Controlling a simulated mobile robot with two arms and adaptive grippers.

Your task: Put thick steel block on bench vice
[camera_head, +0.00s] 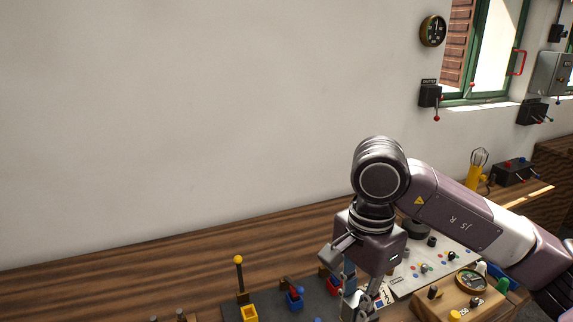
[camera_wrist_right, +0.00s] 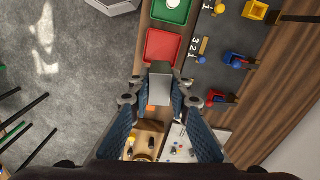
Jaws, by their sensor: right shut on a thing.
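My right gripper (camera_wrist_right: 160,92) is shut on a grey metal block, the thick steel block (camera_wrist_right: 160,88), which sits between the fingertips in the right wrist view. In the head view my right gripper (camera_head: 361,302) points down over the bench at the bottom of the picture, and the block cannot be made out clearly there. I cannot pick out the bench vice for certain in either view. My left gripper is not in view.
The wooden bench (camera_head: 120,268) runs along the wall. A red tray (camera_wrist_right: 164,46) and a green one (camera_wrist_right: 170,10) lie beyond the block. A dark board (camera_wrist_right: 222,38) carries yellow, blue and red fittings. A control panel (camera_head: 440,262) and wooden box (camera_head: 455,298) stand at right.

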